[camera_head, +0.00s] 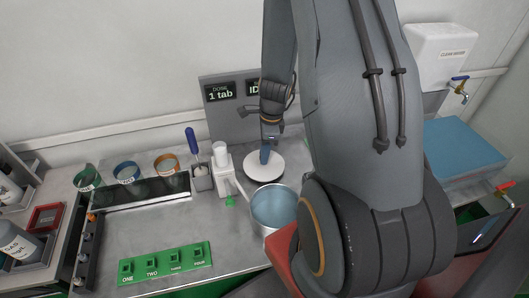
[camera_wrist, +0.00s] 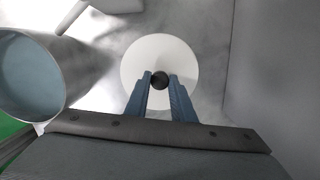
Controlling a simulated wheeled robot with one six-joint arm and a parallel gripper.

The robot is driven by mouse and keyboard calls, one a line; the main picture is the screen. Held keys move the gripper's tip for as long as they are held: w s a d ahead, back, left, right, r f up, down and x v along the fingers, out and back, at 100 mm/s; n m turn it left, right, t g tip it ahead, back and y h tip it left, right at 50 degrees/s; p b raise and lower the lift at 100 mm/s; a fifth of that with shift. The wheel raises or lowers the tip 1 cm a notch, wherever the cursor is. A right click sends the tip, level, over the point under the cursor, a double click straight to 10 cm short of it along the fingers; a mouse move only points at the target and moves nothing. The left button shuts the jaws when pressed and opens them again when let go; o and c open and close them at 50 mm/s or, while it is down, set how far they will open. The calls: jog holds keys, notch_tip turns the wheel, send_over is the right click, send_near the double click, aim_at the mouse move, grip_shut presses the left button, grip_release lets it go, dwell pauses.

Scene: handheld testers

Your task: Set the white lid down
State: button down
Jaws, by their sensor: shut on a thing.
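The white lid (camera_head: 264,172) is a round disc behind the metal pot on the grey worktop. It also shows in the wrist view (camera_wrist: 160,48), with a dark round knob (camera_wrist: 160,80) at its middle. My gripper (camera_head: 265,150) is above the lid, and in the wrist view its two blue fingers (camera_wrist: 160,84) are shut on the knob from both sides. The lid looks level. I cannot tell whether it touches the worktop or hangs just above it.
The metal pot (camera_head: 273,207) with bluish contents stands just in front of the lid. A white bottle (camera_head: 221,160) and a small holder (camera_head: 202,178) stand left. A grey panel with signs (camera_head: 220,92) rises behind. A green numbered block (camera_head: 166,262) lies front left.

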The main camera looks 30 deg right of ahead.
jog(key=shift+f, duration=0.2)
jog(key=c, duration=1.5)
grip_release()
jog(key=shift+r, duration=0.1)
notch_tip(320, 180, up, 12)
jog(key=d+f+b, duration=0.1)
jog(key=b, duration=0.1)
jog(key=s+a+r+n, duration=0.2)
jog(key=s+a+n, duration=0.1)
jog(key=n, duration=0.4)
jog(key=s+a+r+n, duration=0.2)
jog(key=a+n, duration=0.4)
jog(key=n, duration=0.2)
jog(key=s+a+r+n+t+h, duration=0.1)
jog(key=s+a+r+n, duration=0.2)
jog(key=a+n, duration=0.2)
jog(key=shift+s+a+n, duration=0.1)
jog(key=shift+s+n, duration=0.1)
jog(key=shift+n, duration=0.65)
jog(key=shift+s+a+n, duration=0.1)
jog(key=shift+s+n, duration=0.05)
jog(key=shift+n, duration=0.7)
